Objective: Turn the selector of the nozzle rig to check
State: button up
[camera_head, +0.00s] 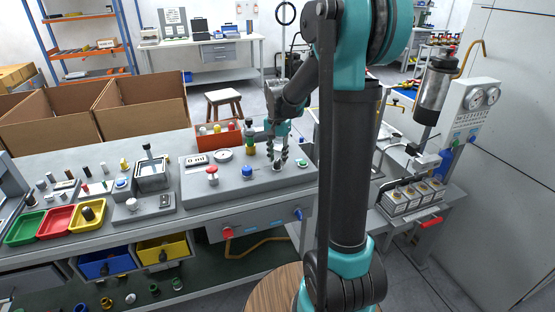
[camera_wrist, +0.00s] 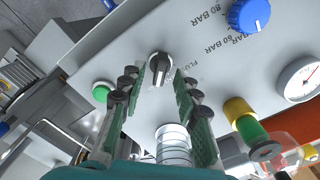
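The selector (camera_wrist: 160,64) is a round black knob with a pale pointer line on the nozzle rig's grey panel (camera_head: 225,190). In the wrist view its pointer runs roughly down the picture. Partly covered lettering is printed beside it. My gripper (camera_wrist: 163,82) is open, with its green-padded fingers on either side of the knob's near part. A gap shows on both sides, and I cannot tell whether either finger touches it. In the head view my gripper (camera_head: 278,160) is low over the panel's right part and hides the selector.
Beside the selector are a green button (camera_wrist: 103,92), a blue knob (camera_wrist: 249,14) with BAR markings and a gauge (camera_wrist: 299,79). A red button (camera_head: 212,171) sits further left.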

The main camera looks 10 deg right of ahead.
aim_at(277, 160)
notch_tip(277, 160, up, 11)
dwell(0.4)
jog(key=shift+f, duration=0.1)
